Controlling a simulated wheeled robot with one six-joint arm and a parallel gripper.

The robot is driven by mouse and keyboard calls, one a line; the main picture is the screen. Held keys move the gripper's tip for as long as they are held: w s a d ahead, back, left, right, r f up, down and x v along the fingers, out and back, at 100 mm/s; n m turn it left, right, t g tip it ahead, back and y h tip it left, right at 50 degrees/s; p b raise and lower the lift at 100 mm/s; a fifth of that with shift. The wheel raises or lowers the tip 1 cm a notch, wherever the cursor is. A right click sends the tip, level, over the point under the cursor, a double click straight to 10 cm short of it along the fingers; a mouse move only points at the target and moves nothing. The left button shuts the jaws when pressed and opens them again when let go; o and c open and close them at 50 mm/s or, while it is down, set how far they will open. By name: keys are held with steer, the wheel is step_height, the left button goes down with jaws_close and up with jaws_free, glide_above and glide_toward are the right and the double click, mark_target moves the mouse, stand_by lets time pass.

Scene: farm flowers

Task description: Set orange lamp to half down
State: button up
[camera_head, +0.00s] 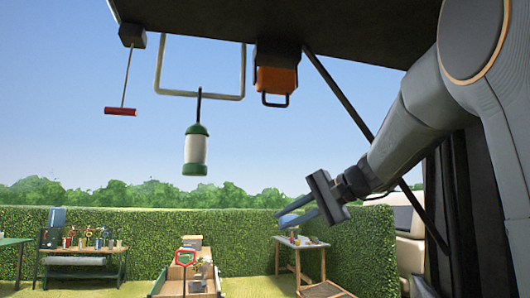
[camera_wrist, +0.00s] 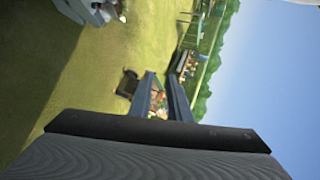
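The orange lamp (camera_head: 276,80) hangs from a dark mount under the dark canopy in the head view. It has an orange body with a dark looped handle below it. My gripper (camera_head: 282,221) is lower and slightly to the right of the lamp, well apart from it, with its fingers pointing left. In the wrist view, the two fingers of my gripper (camera_wrist: 161,76) stand apart with nothing held between them. The lamp does not show in the wrist view, which looks sideways over grass and hedge.
Left of the lamp hang a green-and-white lantern (camera_head: 196,150) on a metal bar (camera_head: 200,95) and a red pull handle (camera_head: 121,112) on a cord. A diagonal dark strut (camera_head: 340,85) runs right of the lamp. Tables and a hedge (camera_head: 350,245) lie below. Open air surrounds my gripper's left side.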

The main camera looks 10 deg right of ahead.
step_height(320, 180, up, 18)
steer(key=s+d+f+t+y, duration=0.1)
steer(key=s+d+t+y, duration=0.1)
steer(key=t, duration=0.1)
steer(key=n+y+p, duration=0.2)
steer(key=n+y, duration=0.1)
glide_toward(274, 106)
steer(key=x, duration=0.3)
steer(key=shift+m+t, duration=0.3)
steer(key=shift+t, duration=0.2)
steer(key=p+x, duration=0.3)
steer(key=x, duration=0.7)
steer(key=shift+w+r, duration=0.1)
steer(key=shift+w, duration=0.25)
steer(key=shift+c, duration=0.4)
jaws_close()
